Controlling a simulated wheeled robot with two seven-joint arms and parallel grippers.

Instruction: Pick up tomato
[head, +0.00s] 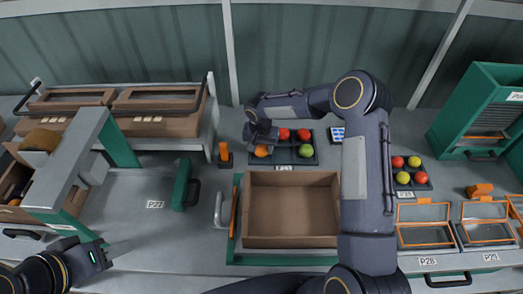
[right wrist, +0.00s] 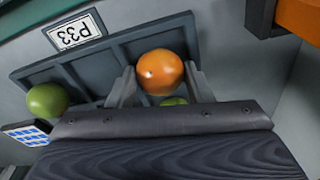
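A dark tray (head: 283,163) holds an orange tomato (head: 262,151), two red tomatoes (head: 284,134) and a green tomato (head: 305,151). My right gripper (head: 262,137) reaches down over the tray's left column. In the right wrist view its fingers stand on both sides of the orange tomato (right wrist: 160,72), very close to it; I cannot tell whether they press on it. It appears to sit in the tray's front row. A green tomato (right wrist: 47,100) lies further left there, and a greenish one (right wrist: 174,102) is mostly hidden below. My left gripper (head: 100,256) is at lower left, away from the tomatoes.
An empty brown crate (head: 290,242) stands in front of the tray. Another tray (head: 416,186) with red and yellow tomatoes is to the right. A small orange-topped device (head: 225,153) stands left of the tray, and a blue-white card (head: 337,134) lies right of it.

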